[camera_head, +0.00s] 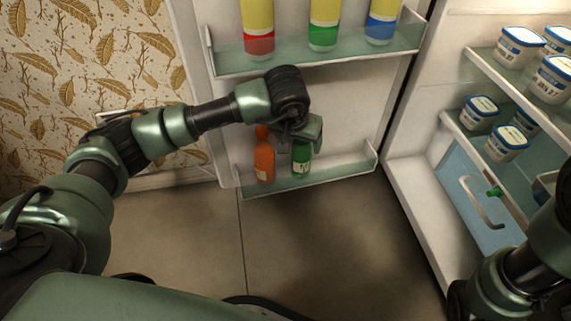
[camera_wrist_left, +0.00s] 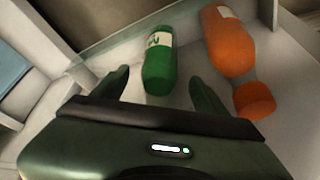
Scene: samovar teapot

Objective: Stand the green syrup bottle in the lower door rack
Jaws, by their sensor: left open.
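The green syrup bottle (camera_head: 302,163) stands in the lower door rack (camera_head: 325,183), to the right of the orange bottle. My left gripper (camera_head: 302,140) is right above it and hides its top in the head view. In the left wrist view the green bottle (camera_wrist_left: 159,62) shows its white label and lies between the two spread fingers of my left gripper (camera_wrist_left: 160,88), with a gap on both sides. The left gripper is open. My right arm shows at the lower right of the head view, but I cannot make out its fingers.
The orange bottle (camera_head: 265,160) stands close beside the green one. The upper door rack (camera_head: 320,58) above holds bottles with red, green and blue bases. At right, fridge shelves hold several white tubs (camera_head: 508,143); below is a blue drawer (camera_head: 465,195) with a handle.

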